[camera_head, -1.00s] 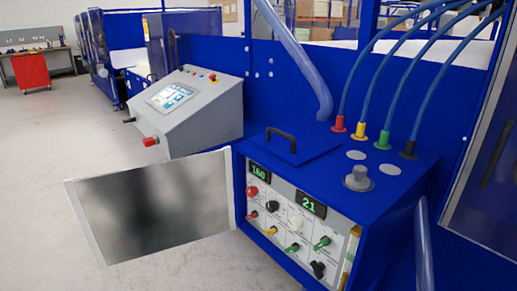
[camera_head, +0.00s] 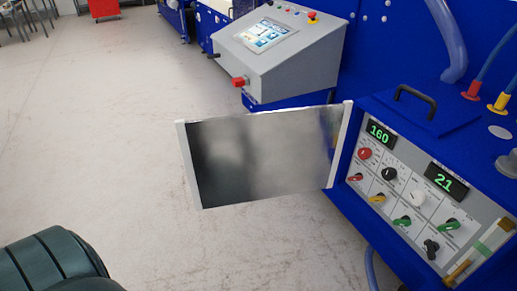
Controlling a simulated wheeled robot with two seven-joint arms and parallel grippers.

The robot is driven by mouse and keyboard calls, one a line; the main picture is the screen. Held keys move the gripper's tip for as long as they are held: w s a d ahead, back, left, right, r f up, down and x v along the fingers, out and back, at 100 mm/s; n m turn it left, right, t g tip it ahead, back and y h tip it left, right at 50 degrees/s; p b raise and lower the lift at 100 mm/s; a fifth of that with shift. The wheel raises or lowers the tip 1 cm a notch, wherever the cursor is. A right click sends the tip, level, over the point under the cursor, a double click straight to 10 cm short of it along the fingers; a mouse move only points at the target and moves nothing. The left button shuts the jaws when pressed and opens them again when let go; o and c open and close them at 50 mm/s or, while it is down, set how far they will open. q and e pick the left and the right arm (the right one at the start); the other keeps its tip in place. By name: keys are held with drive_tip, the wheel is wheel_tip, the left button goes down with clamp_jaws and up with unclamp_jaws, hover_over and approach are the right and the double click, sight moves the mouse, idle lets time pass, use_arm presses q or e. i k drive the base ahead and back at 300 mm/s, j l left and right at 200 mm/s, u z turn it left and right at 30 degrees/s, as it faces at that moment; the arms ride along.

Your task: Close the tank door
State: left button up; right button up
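The tank door (camera_head: 262,156) is a glossy panel with pale side edges. It stands open, swung out to the left from the front of the blue tank box (camera_head: 345,205). Its right edge meets the box beside the control panel (camera_head: 415,200) with knobs and green displays reading 160 and 21. A dark rounded part of mine shows at the bottom left, apart from the door. Neither of my grippers is in view.
A grey console (camera_head: 280,50) with a touchscreen and a red knob (camera_head: 239,82) stands behind the door. A black handle (camera_head: 415,98) sits on the box top. The floor (camera_head: 110,150) left of the door is clear. A red cabinet (camera_head: 104,8) is far back.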

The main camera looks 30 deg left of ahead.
sight(229, 160)
drive_tip(key=j+z, duration=0.25)
drive_tip(key=j, duration=0.2)
drive_tip(key=j+z, duration=0.2)
drive_tip(key=j, duration=0.25)
drive_tip(key=k+j+z, duration=0.1)
drive_tip(key=j+z, duration=0.15)
drive_tip(key=j, duration=0.15)
drive_tip(key=k+j+z, duration=0.2)
drive_tip(key=j, duration=0.2)
drive_tip(key=j+z, duration=0.25)
drive_tip(key=j, duration=0.2)
drive_tip(key=i+j+z, duration=0.1)
drive_tip(key=j+z, duration=0.3)
drive_tip(key=j, duration=0.6)
drive_tip(key=j+z, duration=0.45)
drive_tip(key=j, duration=0.6)
